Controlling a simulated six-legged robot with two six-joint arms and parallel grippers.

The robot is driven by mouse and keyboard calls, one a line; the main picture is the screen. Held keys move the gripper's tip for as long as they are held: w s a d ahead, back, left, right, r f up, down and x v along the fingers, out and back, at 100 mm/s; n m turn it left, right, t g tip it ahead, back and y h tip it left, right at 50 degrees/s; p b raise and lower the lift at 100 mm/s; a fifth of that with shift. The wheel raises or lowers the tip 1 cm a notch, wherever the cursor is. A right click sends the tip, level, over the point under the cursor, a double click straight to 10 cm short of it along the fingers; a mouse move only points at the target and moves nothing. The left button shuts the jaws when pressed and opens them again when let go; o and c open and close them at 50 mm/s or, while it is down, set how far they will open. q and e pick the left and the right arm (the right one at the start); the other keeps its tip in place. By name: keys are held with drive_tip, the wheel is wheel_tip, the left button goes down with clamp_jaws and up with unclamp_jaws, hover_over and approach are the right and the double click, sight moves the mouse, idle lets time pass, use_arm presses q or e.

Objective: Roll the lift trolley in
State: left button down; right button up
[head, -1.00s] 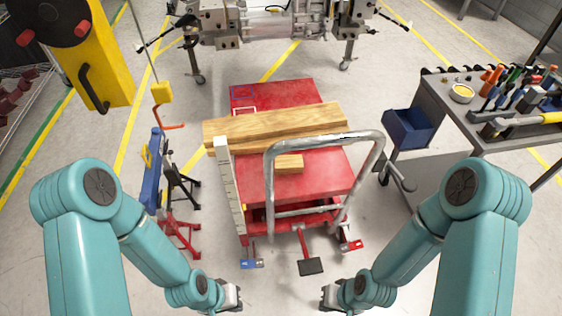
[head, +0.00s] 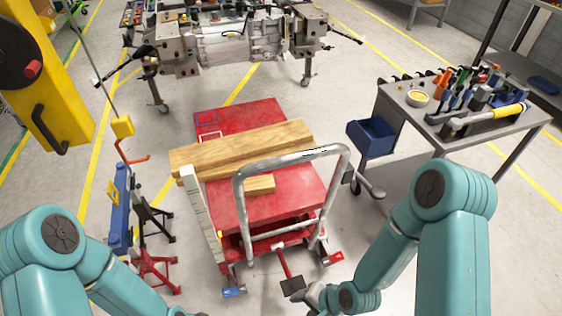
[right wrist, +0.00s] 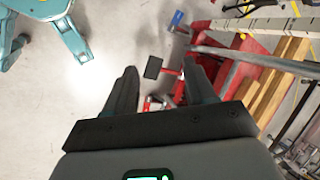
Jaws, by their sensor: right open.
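The red lift trolley (head: 300,194) stands on the floor ahead of me, with wooden beams (head: 250,141) and a small wood block (head: 260,184) on its platform. Its grey tube handle (head: 290,157) rises at the near end; the handle also crosses the right wrist view (right wrist: 245,56). A dark foot pedal (head: 292,286) sticks out low at the near end. My right gripper (head: 318,295) is near this pedal in the head view, below the handle. In the right wrist view its fingers (right wrist: 160,85) are apart with nothing between them. My left gripper is out of the head view.
A chassis fixture (head: 225,45) on castors stands beyond the trolley. A tool cart (head: 450,130) with a blue bin (head: 371,138) is to the right. Blue and red stands (head: 122,215) and a yellow machine (head: 45,90) are to the left. Floor is clear between trolley and fixture.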

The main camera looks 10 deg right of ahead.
drive_tip(key=w+r+m+t+y, duration=0.2)
drive_tip(key=w+r+m+t, duration=0.2)
drive_tip(key=w+r, duration=0.45)
drive_tip(key=t+y+b, duration=0.2)
drive_tip(key=t+b, duration=0.1)
drive_tip(key=t, duration=0.4)
approach(289, 156)
drive_tip(key=shift+n, duration=0.3)
drive_tip(key=x, duration=0.3)
drive_tip(key=f+x, duration=0.1)
drive_tip(key=x, duration=0.3)
drive_tip(key=d+x, duration=0.1)
drive_tip(key=x, duration=0.3)
drive_tip(key=shift+w+a+f+b, duration=0.15)
drive_tip(key=shift+w+f+b, duration=0.15)
drive_tip(key=shift+w+b, duration=0.1)
clamp_jaws()
